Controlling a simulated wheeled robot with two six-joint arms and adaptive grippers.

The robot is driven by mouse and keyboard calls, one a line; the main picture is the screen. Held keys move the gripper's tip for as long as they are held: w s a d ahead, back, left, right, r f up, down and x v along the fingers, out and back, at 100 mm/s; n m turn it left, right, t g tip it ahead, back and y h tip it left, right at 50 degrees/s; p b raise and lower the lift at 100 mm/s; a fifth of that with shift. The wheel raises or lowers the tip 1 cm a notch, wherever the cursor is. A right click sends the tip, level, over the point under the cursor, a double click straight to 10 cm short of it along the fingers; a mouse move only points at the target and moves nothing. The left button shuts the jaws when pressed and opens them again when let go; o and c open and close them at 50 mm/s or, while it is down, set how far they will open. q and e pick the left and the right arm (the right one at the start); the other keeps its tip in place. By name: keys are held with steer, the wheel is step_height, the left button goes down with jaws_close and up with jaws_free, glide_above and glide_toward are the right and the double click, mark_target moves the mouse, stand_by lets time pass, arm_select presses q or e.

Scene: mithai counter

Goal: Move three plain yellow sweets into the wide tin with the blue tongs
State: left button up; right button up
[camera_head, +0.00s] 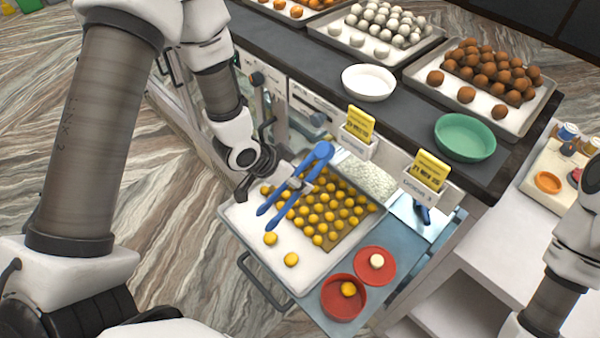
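My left gripper (267,172) is shut on the blue tongs (308,167) and holds them slanted over the sweets tray (302,270). The tong arms are spread apart and nothing shows between their tips. Many plain yellow sweets (319,208) sit in rows on a brown sheet in the tray. Two loose yellow sweets (291,259) lie on its bare near part. An open red tin (332,311) stands right of the tray with one yellow sweet (348,289) in it. Only part of my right arm shows at the right edge; its gripper is out of view.
A red round piece with a pale knob or sweet (376,261) lies behind the tin. Two yellow signs (429,170) stand behind the tray. The raised dark counter holds a white bowl (369,83), a green bowl (465,137) and trays of other sweets. A side table (534,202) stands at right.

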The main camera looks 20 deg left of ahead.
arm_select(q)
steer(key=shift+w+d+f+b, duration=0.1)
steer(key=shift+w+f+b, duration=0.05)
steer(key=shift+f+b, duration=1.4)
steer(key=shift+w+a+f+b, duration=0.15)
steer(key=shift+f+b, duration=1.05)
steer(key=shift+f, duration=0.7)
steer(key=shift+w+d+f+b, duration=0.15)
steer(key=shift+f+b, duration=1.2)
steer(key=shift+f, duration=0.4)
arm_select(e)
step_height(320, 180, down, 9)
steer(key=shift+w, duration=0.35)
steer(key=shift+d+r, duration=0.1)
arm_select(q)
jaws_close()
step_height(320, 180, up, 12)
steer(key=p, duration=1)
steer(key=shift+p, duration=0.3)
arm_select(e)
step_height(320, 180, up, 11)
steer(key=shift+f, duration=0.2)
